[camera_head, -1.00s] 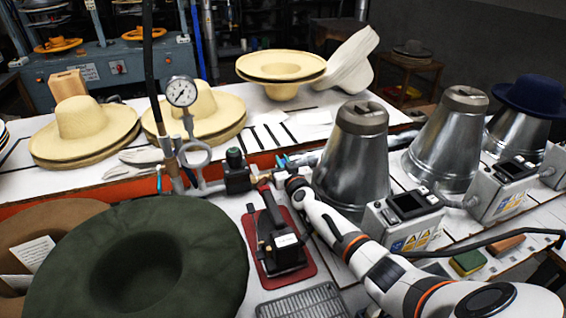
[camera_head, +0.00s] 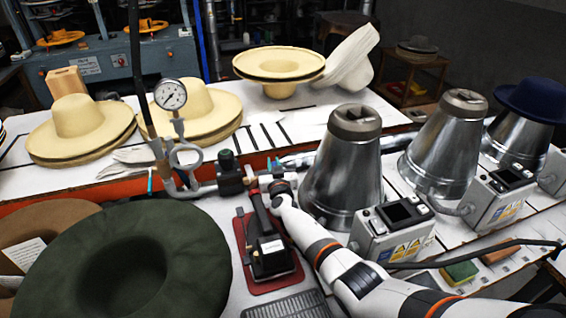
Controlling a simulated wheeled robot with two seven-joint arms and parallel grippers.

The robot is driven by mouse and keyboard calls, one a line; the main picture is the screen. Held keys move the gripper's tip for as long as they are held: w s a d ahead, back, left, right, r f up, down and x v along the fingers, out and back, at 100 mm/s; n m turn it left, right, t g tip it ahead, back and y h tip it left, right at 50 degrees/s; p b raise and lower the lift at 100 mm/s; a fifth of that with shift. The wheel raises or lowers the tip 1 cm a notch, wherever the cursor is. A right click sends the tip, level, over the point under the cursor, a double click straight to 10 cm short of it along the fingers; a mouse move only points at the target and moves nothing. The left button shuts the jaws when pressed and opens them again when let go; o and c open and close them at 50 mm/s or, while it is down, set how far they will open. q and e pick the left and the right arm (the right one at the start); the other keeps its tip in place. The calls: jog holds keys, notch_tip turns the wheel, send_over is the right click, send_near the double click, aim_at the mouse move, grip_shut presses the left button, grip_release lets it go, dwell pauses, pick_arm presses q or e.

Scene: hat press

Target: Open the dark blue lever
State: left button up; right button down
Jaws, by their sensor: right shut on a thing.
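My right gripper (camera_head: 268,183) is at the pipe fittings in the middle of the bench, just right of a black valve block (camera_head: 231,176). It is shut at the small blue lever (camera_head: 273,164) on the pipe. The fingers and the lever are small and partly hidden here, so the lever's exact angle and the grip's contact are hard to see. A pressure gauge (camera_head: 170,94) stands on the same piping to the left. My left gripper is not in view.
A black iron (camera_head: 272,257) on a red pad stands just below the gripper. A large dark green hat (camera_head: 128,262) fills the lower left. Metal cones (camera_head: 343,172) and grey control boxes (camera_head: 392,228) stand close on the right. Straw hats (camera_head: 83,127) lie behind.

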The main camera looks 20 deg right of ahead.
aim_at(274, 164)
jog(key=shift+d+f, duration=0.1)
jog(key=shift+f, duration=0.1)
jog(key=c, duration=1.4)
grip_release()
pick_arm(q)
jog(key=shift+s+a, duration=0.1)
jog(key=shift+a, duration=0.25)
pick_arm(e)
jog(key=shift+o, duration=0.2)
jog(key=shift+r, duration=0.1)
